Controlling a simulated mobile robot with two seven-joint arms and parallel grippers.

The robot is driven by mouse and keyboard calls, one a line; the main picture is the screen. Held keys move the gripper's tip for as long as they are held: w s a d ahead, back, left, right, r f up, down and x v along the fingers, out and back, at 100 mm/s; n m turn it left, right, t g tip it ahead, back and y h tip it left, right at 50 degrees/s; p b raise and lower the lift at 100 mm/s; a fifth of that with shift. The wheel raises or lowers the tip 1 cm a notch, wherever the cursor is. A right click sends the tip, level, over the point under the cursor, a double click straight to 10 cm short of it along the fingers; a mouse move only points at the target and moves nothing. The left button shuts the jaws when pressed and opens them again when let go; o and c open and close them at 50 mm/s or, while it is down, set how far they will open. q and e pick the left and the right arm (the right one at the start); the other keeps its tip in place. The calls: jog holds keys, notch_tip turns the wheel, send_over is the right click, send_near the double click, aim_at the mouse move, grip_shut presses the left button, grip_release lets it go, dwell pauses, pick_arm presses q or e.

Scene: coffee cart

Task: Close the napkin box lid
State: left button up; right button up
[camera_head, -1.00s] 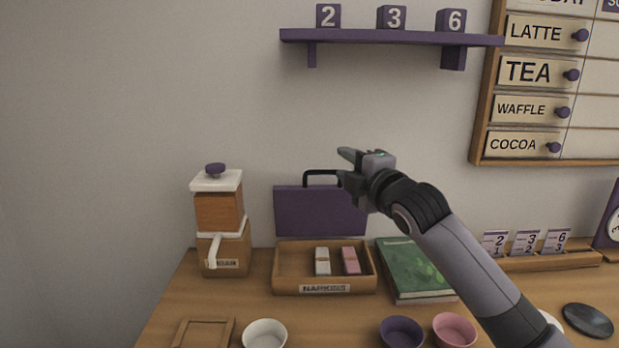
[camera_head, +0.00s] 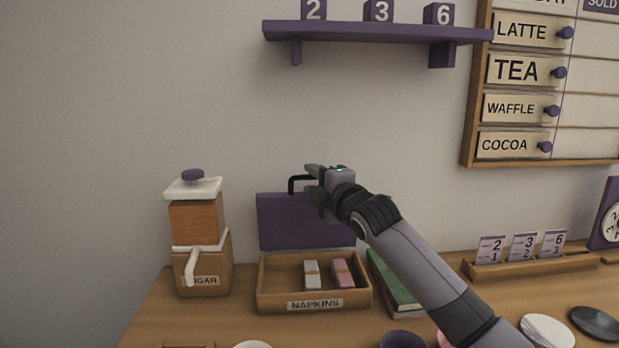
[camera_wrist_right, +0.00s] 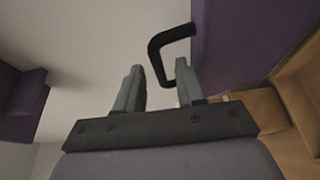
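The napkin box (camera_head: 275,300), a wooden tray labelled NAPKINS, stands on the cart top. Its purple lid (camera_head: 290,222) stands upright at the back, open, and also shows in the right wrist view (camera_wrist_right: 240,35). A black handle (camera_head: 293,181) sits on the lid's top edge. My right gripper (camera_head: 314,172) is at the handle, above the lid, and hides part of it. In the right wrist view my right gripper (camera_wrist_right: 160,88) has its fingers apart. The handle (camera_wrist_right: 157,58) reaches beyond and between the fingertips, close to the right-hand finger; contact is unclear. My left gripper is out of view.
A white napkin pack (camera_head: 312,275) and a pink one (camera_head: 342,272) lie in the box. The sugar dispenser (camera_head: 200,225) stands left, a green book (camera_head: 393,285) right, partly behind my arm. A purple shelf (camera_head: 370,34) hangs above. Bowls are in front.

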jog(key=shift+x, duration=1.2)
grip_shut()
